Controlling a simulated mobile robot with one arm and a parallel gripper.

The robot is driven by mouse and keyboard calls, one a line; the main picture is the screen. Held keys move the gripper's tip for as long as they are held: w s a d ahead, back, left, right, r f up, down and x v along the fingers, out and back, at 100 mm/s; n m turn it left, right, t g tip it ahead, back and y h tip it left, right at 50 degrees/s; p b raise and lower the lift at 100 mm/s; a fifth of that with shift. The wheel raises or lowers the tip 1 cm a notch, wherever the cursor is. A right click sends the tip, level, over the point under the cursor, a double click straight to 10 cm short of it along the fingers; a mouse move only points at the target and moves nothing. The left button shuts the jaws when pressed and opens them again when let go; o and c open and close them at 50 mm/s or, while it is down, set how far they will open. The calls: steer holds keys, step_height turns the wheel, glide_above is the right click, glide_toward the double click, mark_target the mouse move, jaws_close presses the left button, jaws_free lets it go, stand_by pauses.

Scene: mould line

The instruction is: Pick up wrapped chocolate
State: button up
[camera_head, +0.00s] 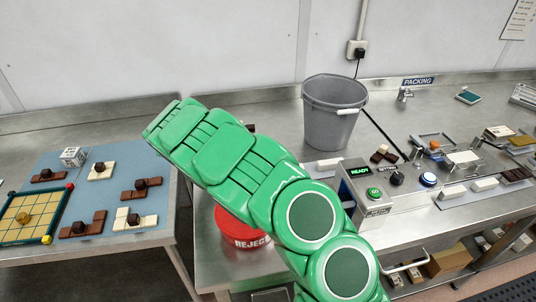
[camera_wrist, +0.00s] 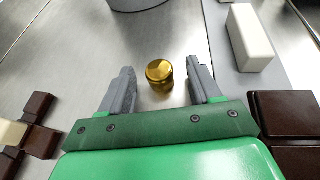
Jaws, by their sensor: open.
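A gold, foil-wrapped chocolate (camera_wrist: 160,73), short and round, stands on the bare metal worktop in the wrist view. My gripper (camera_wrist: 161,80) is open, with one grey finger on each side of it. Visible gaps separate both fingers from the chocolate. In the head view my green arm covers the middle, and my gripper and this chocolate cannot be made out there. Another gold round piece (camera_head: 23,218) sits in a yellow and green framed board (camera_head: 48,236) on a blue mat at the left.
In the wrist view a white block (camera_wrist: 250,38) and dark brown blocks (camera_wrist: 285,117) lie right, and brown and cream pieces (camera_wrist: 38,110) left. In the head view are a grey bucket (camera_head: 333,118), a red reject bin (camera_head: 238,232) and a control box (camera_head: 372,193).

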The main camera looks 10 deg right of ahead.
steer(key=shift+c, duration=0.3)
steer(key=c, duration=1.1)
steer(key=shift+o, duration=0.2)
steer(key=shift+r, duration=0.15)
steer(key=shift+r, duration=0.3)
step_height(320, 180, up, 2)
steer(key=shift+r, duration=0.1)
steer(key=s+r, duration=1)
steer(key=s, duration=0.4)
